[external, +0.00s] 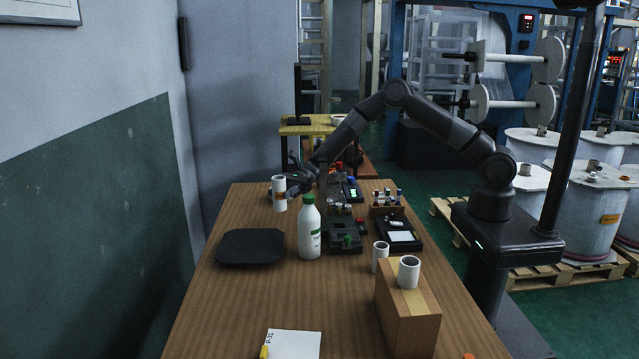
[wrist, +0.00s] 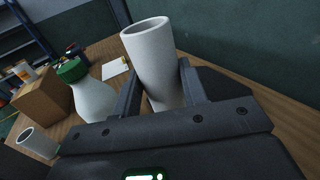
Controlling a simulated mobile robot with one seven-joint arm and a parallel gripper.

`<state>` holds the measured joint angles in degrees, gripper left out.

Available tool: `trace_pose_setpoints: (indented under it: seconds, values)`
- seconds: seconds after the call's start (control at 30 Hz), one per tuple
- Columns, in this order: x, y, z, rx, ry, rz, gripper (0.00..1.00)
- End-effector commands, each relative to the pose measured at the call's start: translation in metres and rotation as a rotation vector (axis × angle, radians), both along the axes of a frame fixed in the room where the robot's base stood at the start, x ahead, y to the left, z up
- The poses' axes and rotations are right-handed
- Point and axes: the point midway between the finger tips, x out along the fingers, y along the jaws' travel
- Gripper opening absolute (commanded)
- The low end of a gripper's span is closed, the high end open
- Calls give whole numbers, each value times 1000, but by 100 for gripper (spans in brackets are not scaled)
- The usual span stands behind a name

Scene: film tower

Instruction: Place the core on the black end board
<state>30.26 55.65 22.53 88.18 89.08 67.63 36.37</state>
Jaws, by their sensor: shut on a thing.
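My gripper (external: 284,190) is shut on a white hollow core (external: 279,202), above or at the far left part of the table. The core is roughly upright and stands between the fingers in the wrist view (wrist: 154,50). I cannot tell whether its lower end touches the table. The black end board (external: 250,248) lies flat near the table's left edge, closer to the external camera than the held core and apart from it. In the wrist view, a dark shape behind the right finger seems to be the board (wrist: 228,88).
A white bottle with a green cap (external: 309,232) stands right of the board. One white core (external: 380,258) is beside a cardboard box (external: 408,318); another (external: 409,272) is on top. Dark devices (external: 344,234) fill the middle right. A paper (external: 293,345) lies in front.

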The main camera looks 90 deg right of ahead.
Motion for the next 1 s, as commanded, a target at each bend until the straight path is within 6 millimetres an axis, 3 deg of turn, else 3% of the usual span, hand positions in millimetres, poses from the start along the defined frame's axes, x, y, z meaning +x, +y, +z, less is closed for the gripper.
trace_pose_setpoints:
  seconds: [0.1, 0.33, 0.53, 0.8, 1.0]
  values:
    - [12, 28, -18, 1, 2, 4, 12]
    - [29, 61, -41, 0, 1, 1, 12]
    - [32, 68, -50, 0, 1, 1, 12]
    - [32, 67, -84, 0, 0, 0, 12]
    - [32, 67, -84, -1, -1, 0, 12]
